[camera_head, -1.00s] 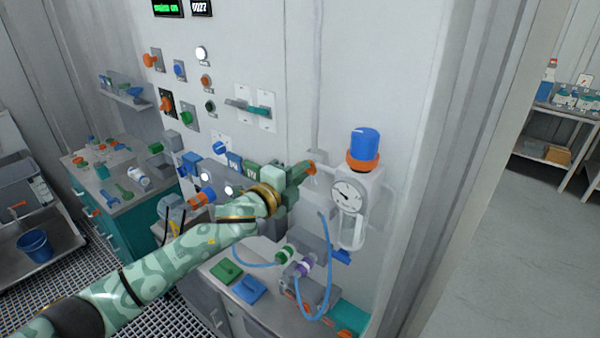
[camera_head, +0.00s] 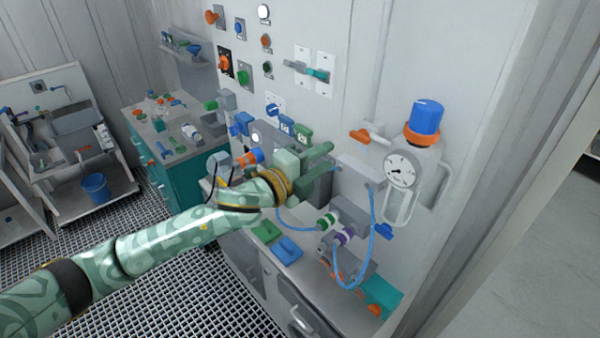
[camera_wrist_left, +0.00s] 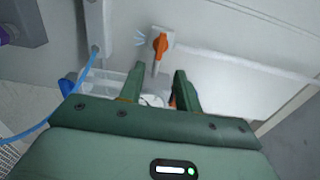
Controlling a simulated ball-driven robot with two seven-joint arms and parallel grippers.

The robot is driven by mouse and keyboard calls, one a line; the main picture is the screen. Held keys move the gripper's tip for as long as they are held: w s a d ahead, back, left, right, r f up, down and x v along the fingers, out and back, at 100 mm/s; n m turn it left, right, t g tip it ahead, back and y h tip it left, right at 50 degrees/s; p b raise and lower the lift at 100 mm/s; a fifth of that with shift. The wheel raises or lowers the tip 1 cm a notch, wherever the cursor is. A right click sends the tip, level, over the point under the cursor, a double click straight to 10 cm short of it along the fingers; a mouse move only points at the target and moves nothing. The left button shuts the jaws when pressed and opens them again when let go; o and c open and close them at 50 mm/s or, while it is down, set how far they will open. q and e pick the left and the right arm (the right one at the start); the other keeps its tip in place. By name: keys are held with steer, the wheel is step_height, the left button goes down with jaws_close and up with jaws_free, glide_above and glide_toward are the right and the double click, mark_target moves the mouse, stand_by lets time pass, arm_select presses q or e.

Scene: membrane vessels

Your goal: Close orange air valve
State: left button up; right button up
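The orange air valve handle (camera_head: 360,136) sits on a white pipe fitting on the wall panel, left of the blue-capped regulator. In the left wrist view the orange handle (camera_wrist_left: 160,45) stands upright in the picture, beyond the fingertips. My left gripper (camera_head: 328,157) is to the lower left of the handle, apart from it. In the left wrist view my left gripper (camera_wrist_left: 156,80) has its two green fingers spread, with a gap and nothing held between them. My right gripper is in neither view.
The regulator's blue knob (camera_head: 426,117) and round gauge (camera_head: 401,171) stand right of the valve. A blue hose (camera_head: 373,235) loops below. Green and purple ringed fittings (camera_head: 335,228) sit under my gripper. A grey bench (camera_head: 318,303) lies below.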

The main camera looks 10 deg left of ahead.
arm_select(q)
steer(key=v, duration=0.6)
steer(key=shift+s+b, duration=0.15)
steer(key=shift+b, duration=0.25)
steer(key=shift+a, duration=0.1)
